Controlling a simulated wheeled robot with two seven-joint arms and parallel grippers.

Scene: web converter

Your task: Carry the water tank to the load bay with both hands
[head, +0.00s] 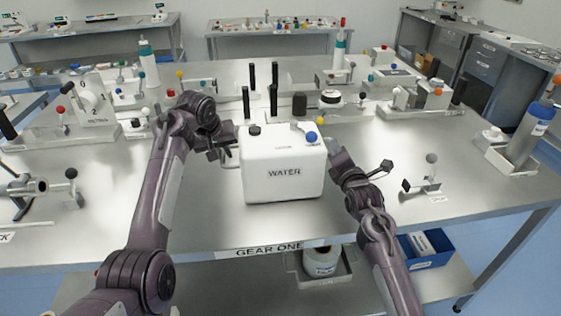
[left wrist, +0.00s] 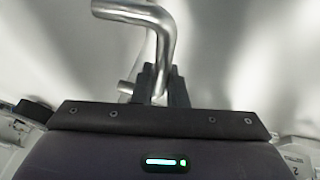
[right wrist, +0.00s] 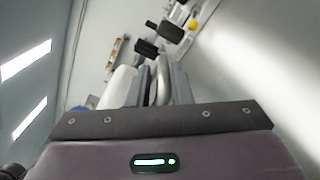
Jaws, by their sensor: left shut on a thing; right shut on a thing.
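The water tank (head: 284,178) is a white, upright box labelled WATER, with a dark cap and a blue knob on top. It is in the middle of the head view, over the near part of the steel table; I cannot tell if its base touches the table. My left gripper (head: 228,148) is at its left side, shut on a bent metal bar (left wrist: 158,35) that looks like its handle. My right gripper (head: 340,168) is at its right side, shut on a pale part between the fingers (right wrist: 160,82). I cannot make out a load bay label.
The steel table (head: 200,215) is bare around the tank's front. Dark upright handles (head: 274,98) stand behind the tank. A dial unit (head: 92,108) is at left, and a small lever stand (head: 425,182) at right. A blue bin (head: 428,250) sits on the lower shelf.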

